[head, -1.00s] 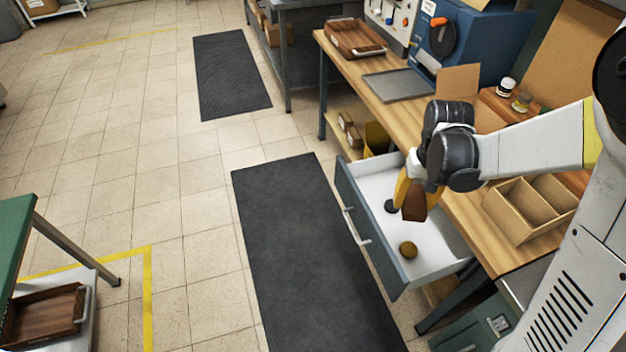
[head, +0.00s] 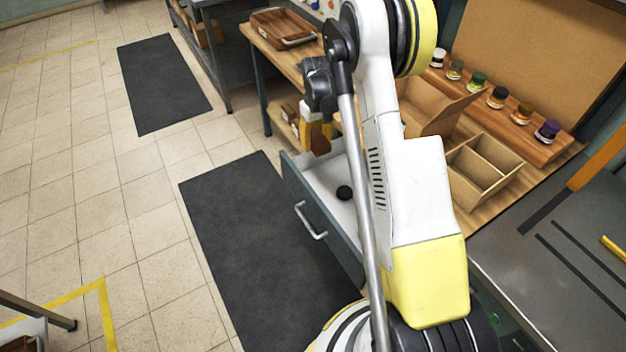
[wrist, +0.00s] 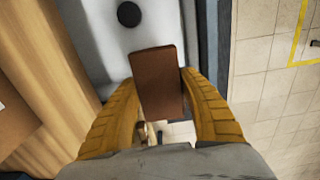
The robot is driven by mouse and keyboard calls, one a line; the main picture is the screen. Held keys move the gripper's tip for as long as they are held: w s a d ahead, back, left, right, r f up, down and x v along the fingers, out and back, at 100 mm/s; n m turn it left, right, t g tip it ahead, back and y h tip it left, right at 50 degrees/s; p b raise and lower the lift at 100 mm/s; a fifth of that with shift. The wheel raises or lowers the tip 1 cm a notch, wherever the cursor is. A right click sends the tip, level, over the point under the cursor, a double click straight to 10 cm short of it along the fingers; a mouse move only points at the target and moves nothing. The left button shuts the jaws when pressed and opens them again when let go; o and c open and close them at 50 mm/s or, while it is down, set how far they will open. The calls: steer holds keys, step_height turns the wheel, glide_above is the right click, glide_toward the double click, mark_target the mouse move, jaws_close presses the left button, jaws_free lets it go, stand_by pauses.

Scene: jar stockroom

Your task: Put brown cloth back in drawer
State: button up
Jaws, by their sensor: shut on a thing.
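The brown cloth (wrist: 157,82) looks like a folded block between my yellow fingers in the wrist view. It also shows in the head view (head: 320,144). My gripper (wrist: 159,78) is shut on it, and in the head view my gripper (head: 314,128) is near the far end of the open drawer. The drawer (head: 318,180) is grey-fronted with a white inside, pulled out from under the wooden bench. In the wrist view the cloth is above the drawer's pale floor (wrist: 105,45). My arm hides much of the drawer in the head view.
A dark round thing (head: 344,192) lies in the drawer; it also shows in the wrist view (wrist: 129,14). A divided cardboard box (head: 482,170) and a rack of several jars (head: 520,125) stand on the bench. A dark mat (head: 250,230) lies on the floor before the drawer.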

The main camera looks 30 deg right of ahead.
mark_target(316, 180)
step_height(316, 180, down, 18)
steer(key=b, duration=0.7)
steer(key=shift+r, duration=0.25)
steer(key=shift+r, duration=0.1)
steer(key=o, duration=1.1)
